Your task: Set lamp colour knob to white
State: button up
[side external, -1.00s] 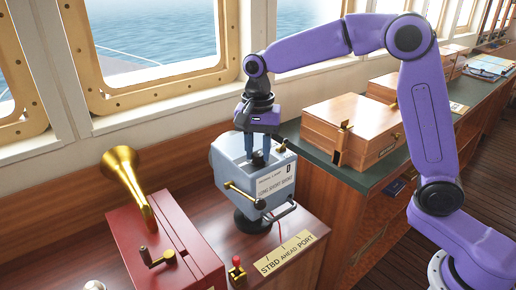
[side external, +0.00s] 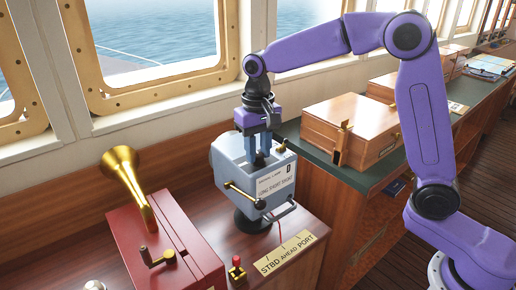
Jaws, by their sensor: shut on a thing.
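The signal lamp (side external: 232,165) is a pale blue-grey box on a round dark base on the wooden console. Its front has a label plate and brass and dark levers. A small dark knob (side external: 259,160) is on its top. My gripper (side external: 258,151) points straight down over the lamp top, its blue fingers shut on this knob. The fingers hide part of the knob, and its colour setting cannot be read from here.
A red box with a brass horn (side external: 130,180) and a crank stands at front left. A wooden box (side external: 352,125) sits on the green-topped counter at right.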

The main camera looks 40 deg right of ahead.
aim_at(258, 154)
jog(key=n, duration=0.4)
jog(key=shift+n, duration=0.3)
jog(key=n, duration=0.3)
jog(key=shift+n, duration=0.4)
jog(key=n, duration=0.4)
jog(key=shift+r, duration=0.1)
jog(key=shift+n, duration=1.7)
jog(key=o, duration=1.1)
jog(key=shift+c, duration=0.2)
notch_tip(258, 154, up, 17)
jog(key=shift+r, duration=0.2)
